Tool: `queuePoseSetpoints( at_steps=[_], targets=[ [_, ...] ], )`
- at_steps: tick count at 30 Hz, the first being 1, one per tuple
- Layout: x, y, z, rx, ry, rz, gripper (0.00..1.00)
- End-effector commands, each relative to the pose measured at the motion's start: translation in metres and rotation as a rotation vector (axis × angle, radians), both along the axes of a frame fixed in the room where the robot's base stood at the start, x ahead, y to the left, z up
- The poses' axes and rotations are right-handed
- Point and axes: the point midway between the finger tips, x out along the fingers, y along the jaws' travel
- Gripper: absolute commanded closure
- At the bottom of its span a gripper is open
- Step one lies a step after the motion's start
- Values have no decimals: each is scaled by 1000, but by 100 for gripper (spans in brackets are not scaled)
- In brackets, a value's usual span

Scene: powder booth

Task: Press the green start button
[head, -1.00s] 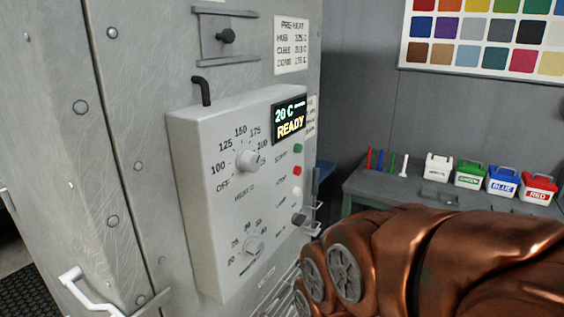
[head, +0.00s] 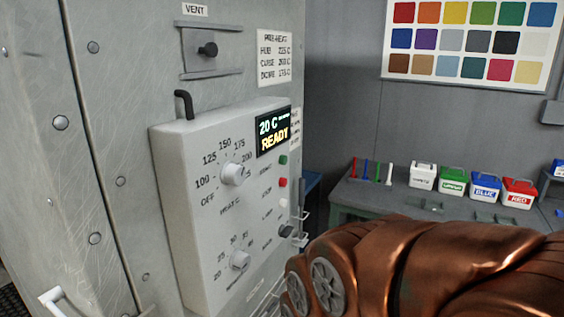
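My copper-coloured arm fills the lower right of the head view, in front of the table. My gripper's fingers do not show. Nothing touches the green button.
The box has two white dials, an upper one (head: 232,173) and a lower one (head: 239,260). A table (head: 352,197) behind my arm holds white, green, blue and red lidded tubs. A colour chart (head: 470,42) hangs above.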

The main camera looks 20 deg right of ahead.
Motion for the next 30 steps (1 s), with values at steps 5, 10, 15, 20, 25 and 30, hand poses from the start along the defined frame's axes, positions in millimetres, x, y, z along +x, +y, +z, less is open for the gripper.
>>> queuePoseSetpoints(
  at_steps=[5, 10, 15, 20, 25, 30],
  targets=[
    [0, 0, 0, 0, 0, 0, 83],
    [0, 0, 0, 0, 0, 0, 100],
    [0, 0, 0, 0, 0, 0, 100],
    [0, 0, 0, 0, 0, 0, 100],
    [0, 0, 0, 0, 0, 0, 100],
    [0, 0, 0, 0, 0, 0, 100]
  ],
)
